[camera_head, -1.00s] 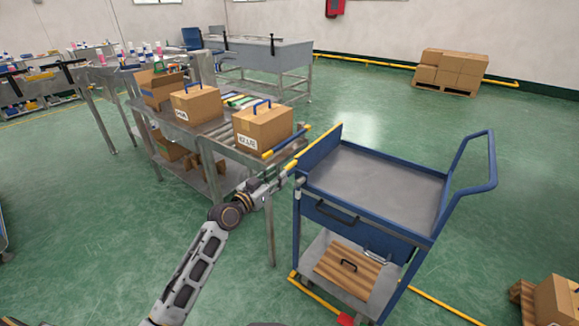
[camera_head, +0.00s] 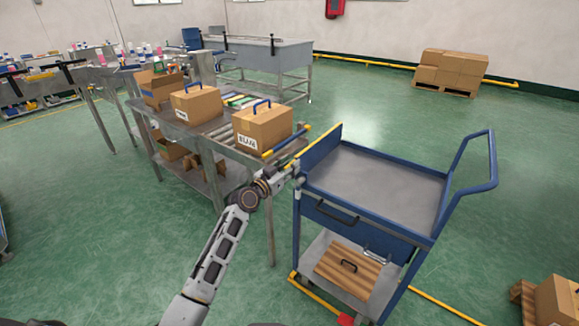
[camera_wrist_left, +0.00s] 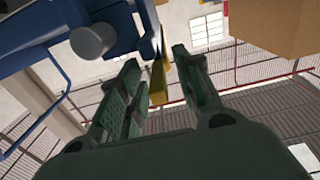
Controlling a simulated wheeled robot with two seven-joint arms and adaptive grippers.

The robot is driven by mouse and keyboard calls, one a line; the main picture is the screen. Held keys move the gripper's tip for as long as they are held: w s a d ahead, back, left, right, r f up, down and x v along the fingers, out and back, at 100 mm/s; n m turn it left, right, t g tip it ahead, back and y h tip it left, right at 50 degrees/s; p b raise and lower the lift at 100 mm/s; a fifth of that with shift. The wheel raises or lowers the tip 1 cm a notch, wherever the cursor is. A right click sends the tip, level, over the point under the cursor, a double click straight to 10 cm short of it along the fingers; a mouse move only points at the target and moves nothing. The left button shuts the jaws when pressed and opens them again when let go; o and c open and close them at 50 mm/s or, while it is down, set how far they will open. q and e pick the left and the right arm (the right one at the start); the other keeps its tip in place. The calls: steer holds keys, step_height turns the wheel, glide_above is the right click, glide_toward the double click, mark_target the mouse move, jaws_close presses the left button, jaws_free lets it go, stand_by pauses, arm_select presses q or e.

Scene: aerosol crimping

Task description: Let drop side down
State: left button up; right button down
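The blue cart (camera_head: 375,215) stands at the right, with a grey top tray (camera_head: 380,185). Its drop side (camera_head: 320,152), a blue panel with a yellow upper edge, stands up on the cart's left, facing the roller table. My left gripper (camera_head: 291,170) is at the near end of that panel. In the left wrist view its two green fingers (camera_wrist_left: 160,82) are apart, and the yellow edge (camera_wrist_left: 158,78) shows between them. I cannot tell whether they touch it. My right gripper is not in view.
The roller table (camera_head: 225,140) at the left carries several cartons, including one (camera_head: 263,128) near its cart end. A blue-and-yellow bar (camera_head: 286,142) closes that end, close to the drop side. The cart's lower shelf holds a wooden board (camera_head: 348,270).

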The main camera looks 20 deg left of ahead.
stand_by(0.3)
arm_select(q)
jaws_close()
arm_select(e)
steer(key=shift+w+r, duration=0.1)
